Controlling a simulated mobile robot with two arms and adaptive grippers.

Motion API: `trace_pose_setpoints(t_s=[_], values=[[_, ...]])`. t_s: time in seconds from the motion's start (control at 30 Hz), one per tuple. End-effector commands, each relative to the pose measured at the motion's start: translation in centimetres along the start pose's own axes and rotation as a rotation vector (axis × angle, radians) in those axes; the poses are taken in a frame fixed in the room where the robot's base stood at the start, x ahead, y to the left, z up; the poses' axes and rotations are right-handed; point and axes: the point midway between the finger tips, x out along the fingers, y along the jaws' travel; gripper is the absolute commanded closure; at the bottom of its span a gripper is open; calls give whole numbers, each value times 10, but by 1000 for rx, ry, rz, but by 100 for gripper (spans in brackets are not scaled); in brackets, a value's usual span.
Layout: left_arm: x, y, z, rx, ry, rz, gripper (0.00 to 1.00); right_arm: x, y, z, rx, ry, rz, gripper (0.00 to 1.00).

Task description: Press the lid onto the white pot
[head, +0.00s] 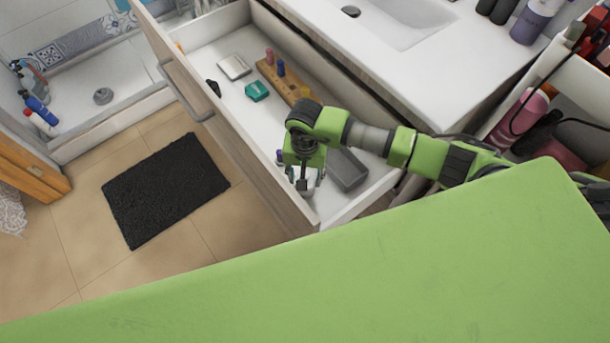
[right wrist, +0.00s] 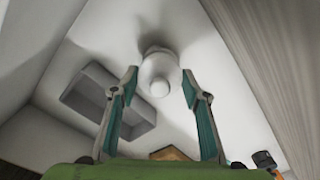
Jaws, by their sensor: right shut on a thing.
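My right gripper (head: 303,184) points down into the near end of the open drawer. In the right wrist view its two fingers (right wrist: 160,76) stand on either side of a round white lid with a small knob (right wrist: 160,88), and they are shut on it. A white rounded shape, which looks like the white pot (right wrist: 153,50), shows just behind the lid. I cannot tell whether the lid is seated or tilted on it. In the head view my gripper mostly hides both. My left gripper is not in view.
The open drawer (head: 225,137) also holds a grey open box (head: 347,168) close to my gripper, a wooden rack (head: 298,88) with small bottles, a teal item (head: 257,91) and a pale square case (head: 234,67). The drawer walls stand close around my gripper.

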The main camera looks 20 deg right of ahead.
Motion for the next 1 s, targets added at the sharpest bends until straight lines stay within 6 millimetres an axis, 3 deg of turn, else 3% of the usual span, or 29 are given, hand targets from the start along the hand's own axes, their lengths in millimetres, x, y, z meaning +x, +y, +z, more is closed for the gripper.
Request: trace_pose_setpoints(t_s=[1.0], values=[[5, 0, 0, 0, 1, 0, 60, 0, 0, 0, 0, 0, 0, 66]])
